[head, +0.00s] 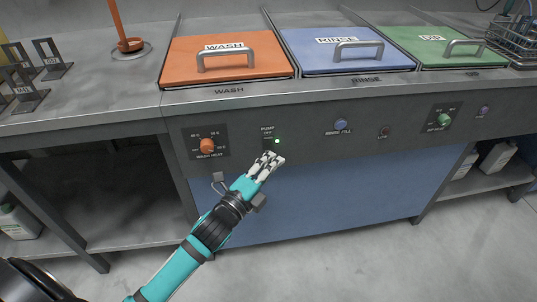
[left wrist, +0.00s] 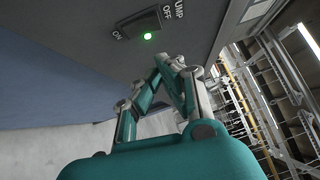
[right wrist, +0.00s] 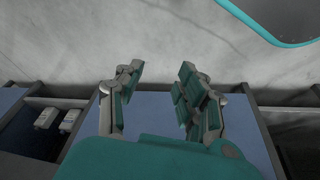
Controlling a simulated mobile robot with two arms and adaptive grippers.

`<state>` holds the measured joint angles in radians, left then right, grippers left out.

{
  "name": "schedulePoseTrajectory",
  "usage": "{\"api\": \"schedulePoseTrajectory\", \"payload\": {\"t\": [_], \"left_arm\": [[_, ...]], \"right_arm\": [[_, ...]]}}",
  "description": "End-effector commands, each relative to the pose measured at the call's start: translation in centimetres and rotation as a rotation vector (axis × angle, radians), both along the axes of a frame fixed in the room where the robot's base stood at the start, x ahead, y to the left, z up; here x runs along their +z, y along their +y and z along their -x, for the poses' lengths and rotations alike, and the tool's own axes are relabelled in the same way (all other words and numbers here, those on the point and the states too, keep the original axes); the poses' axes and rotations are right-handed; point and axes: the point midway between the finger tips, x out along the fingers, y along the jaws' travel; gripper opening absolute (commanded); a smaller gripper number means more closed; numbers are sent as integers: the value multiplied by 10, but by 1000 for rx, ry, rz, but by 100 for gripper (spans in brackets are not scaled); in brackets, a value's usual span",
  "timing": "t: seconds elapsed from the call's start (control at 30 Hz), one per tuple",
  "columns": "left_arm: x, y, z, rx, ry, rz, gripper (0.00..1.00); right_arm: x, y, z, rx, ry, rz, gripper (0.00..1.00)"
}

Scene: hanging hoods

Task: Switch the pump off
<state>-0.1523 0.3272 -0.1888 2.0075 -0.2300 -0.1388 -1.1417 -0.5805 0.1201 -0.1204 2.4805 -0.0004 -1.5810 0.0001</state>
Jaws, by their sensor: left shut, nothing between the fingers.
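The pump switch (left wrist: 143,24) is a small dark switch on the grey front panel, between the labels ON and OFF in the left wrist view. A green light (left wrist: 148,36) glows beside it. In the head view the green light (head: 277,141) shows just above my left gripper (head: 274,157), which partly covers the switch area. My left gripper is shut and empty, its fingertips (left wrist: 173,62) just short of the panel below the light. Whether it touches the panel I cannot tell. My right gripper (right wrist: 160,70) is open and empty, seen only in the right wrist view.
An orange wash heat knob (head: 207,146) is left of the pump switch. A blue rinse fill button (head: 341,125) and a green knob (head: 443,120) are to the right. Above are orange (head: 180,64), blue (head: 310,60) and green (head: 420,48) lids. The floor in front is clear.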

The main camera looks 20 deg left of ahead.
Motion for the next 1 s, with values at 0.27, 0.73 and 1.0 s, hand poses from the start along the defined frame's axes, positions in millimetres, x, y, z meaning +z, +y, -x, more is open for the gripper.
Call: {"api": "schedulePoseTrajectory", "payload": {"t": [0.27, 0.73, 1.0], "left_arm": [[3, 19, -25, 3, 1, -4, 0], [5, 20, -27, 2, 5, -1, 0], [8, 22, -31, 1, 50, 27, 0]], "right_arm": [[-5, 0, 0, 0, 0, 0, 38], [-2, 0, -1, 0, -3, 0, 38], [-44, 3, -14, 3, 24, 0, 38]]}}
